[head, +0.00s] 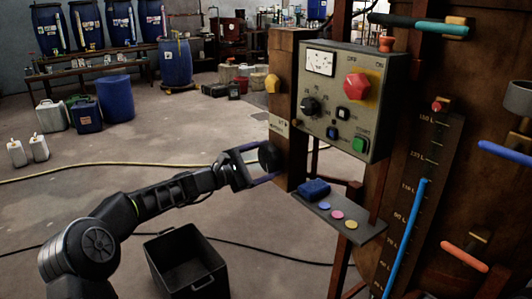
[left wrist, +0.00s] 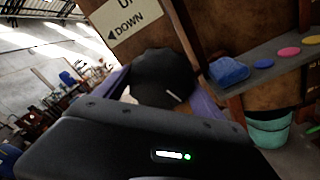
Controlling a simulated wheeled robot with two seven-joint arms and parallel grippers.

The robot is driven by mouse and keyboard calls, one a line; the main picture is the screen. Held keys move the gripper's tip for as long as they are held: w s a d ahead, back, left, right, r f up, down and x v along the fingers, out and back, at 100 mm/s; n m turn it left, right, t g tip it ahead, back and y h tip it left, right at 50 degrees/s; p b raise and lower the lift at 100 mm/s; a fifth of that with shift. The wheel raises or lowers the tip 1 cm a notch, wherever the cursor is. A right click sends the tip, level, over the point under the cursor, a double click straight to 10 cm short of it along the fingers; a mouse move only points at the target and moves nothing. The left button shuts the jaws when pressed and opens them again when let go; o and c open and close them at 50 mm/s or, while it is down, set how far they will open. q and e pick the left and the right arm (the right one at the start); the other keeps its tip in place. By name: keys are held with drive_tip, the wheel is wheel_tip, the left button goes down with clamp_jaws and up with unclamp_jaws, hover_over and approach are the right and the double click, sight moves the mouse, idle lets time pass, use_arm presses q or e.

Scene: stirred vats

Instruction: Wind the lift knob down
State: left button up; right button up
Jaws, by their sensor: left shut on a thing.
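The lift knob (head: 269,156) is a round black knob on the side of the wooden post, below the control box. My left gripper (head: 262,163) reaches it from the left, with its purple-edged fingers shut on the knob, one on each side. In the left wrist view the knob (left wrist: 162,78) fills the space between the fingers, and a pale mark shows on its face. Above it, a sign (left wrist: 126,22) reads "DOWN" with an arrow to the left; the word above it is partly cut off. My right gripper is not in view.
The control box (head: 341,100) with a red knob and a green button hangs above right. A small shelf (head: 340,218) holds a blue block and coloured discs. A black bin (head: 187,262) stands on the floor under my arm. The scale board (head: 420,190) stands at right.

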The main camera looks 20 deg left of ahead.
use_arm(q)
drive_tip(key=n+p, duration=1.3)
drive_tip(key=shift+s+d+r+n+p, duration=0.15)
drive_tip(key=shift+n+p, duration=0.25)
drive_tip(key=n+p, duration=0.3)
drive_tip(key=shift+n, duration=0.3)
drive_tip(key=n+p, duration=0.2)
drive_tip(key=n, duration=0.1)
drive_tip(key=shift+d+n, duration=0.1)
drive_tip(key=shift+n, duration=0.2)
drive_tip(key=n+p, duration=0.1)
drive_tip(key=n, duration=0.2)
drive_tip(key=shift+s+n+p, duration=0.1)
drive_tip(key=shift+n+p, duration=0.2)
drive_tip(key=n+p, duration=0.1)
drive_tip(key=n, duration=0.2)
drive_tip(key=shift+n, duration=0.3)
drive_tip(key=shift+n+p, duration=0.45)
drive_tip(key=shift+n, duration=1.45)
drive_tip(key=o, duration=1.3)
